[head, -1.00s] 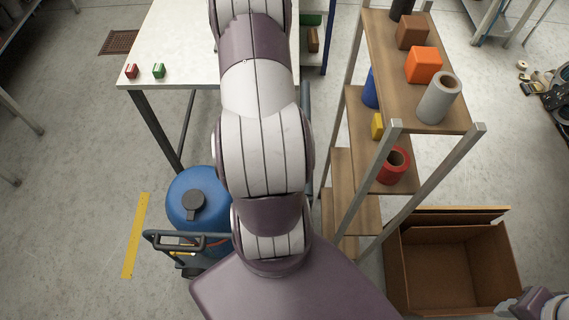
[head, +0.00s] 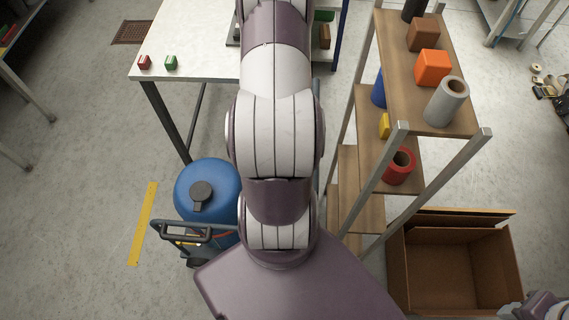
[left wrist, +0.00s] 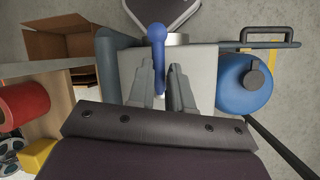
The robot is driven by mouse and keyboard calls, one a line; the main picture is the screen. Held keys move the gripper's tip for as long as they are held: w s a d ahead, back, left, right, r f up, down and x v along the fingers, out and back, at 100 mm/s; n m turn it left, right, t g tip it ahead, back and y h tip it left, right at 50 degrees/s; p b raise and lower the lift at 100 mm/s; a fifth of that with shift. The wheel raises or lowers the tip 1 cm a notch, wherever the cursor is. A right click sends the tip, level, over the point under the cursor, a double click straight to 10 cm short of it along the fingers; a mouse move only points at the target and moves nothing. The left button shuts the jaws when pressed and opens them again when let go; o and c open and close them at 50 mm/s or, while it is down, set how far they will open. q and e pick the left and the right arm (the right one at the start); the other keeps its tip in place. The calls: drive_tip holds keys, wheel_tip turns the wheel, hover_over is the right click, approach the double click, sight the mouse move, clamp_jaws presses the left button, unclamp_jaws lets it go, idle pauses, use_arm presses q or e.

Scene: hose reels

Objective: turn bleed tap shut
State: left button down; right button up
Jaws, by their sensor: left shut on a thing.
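In the left wrist view my left gripper (left wrist: 161,85) is shut on a blue lever-like handle (left wrist: 157,38), which appears to be the bleed tap. The handle has a rounded end and runs down between the two fingers. A grey-blue pipe (left wrist: 112,65) stands just left of the fingers. In the head view my own left arm covers the gripper and the tap. A part at the lower right corner of the head view looks like my right gripper (head: 540,306); it is cut off by the frame edge, and its fingers are not clear.
A blue drum (head: 218,177) on a dark hand cart (head: 180,230) stands left of my arm. A wooden shelf rack (head: 445,118) with several items stands to the right, beside an open brown box (head: 455,265). A white table (head: 200,35) is behind.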

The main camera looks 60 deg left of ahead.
use_arm(q)
drive_tip(key=c, duration=1.1)
unclamp_jaws()
drive_tip(key=shift+d, duration=0.1)
drive_tip(key=shift+w, duration=0.15)
drive_tip(key=p+v, duration=0.3)
drive_tip(key=v, duration=0.9)
drive_tip(key=shift+a+r, duration=0.2)
drive_tip(key=shift+r, duration=0.05)
drive_tip(key=shift+d, duration=0.1)
